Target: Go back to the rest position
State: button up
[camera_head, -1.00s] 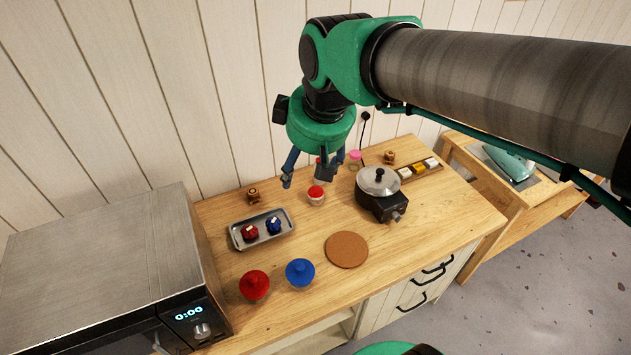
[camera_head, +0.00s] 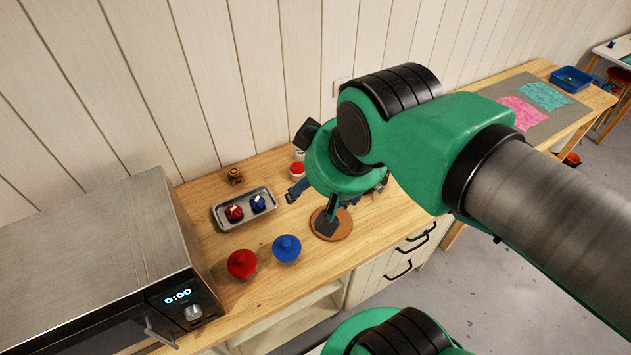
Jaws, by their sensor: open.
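My gripper (camera_head: 312,208) is open and empty, pointing down above the wooden counter (camera_head: 316,262). One finger shows in front of the round cork mat (camera_head: 343,229), the other to its left near a small red-topped jar (camera_head: 297,168). Height above the counter is hard to judge. My green and grey arm comes in from the right and hides the pot and the right part of the counter.
A metal tray (camera_head: 226,224) holds a red and a blue piece. A microwave (camera_head: 95,255) stands at left. A table with pink and teal cloths (camera_head: 545,97) is at the far right.

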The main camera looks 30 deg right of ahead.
jog(key=shift+f, duration=0.1)
notch_tip(320, 180, down, 9)
jog(key=b, duration=0.9)
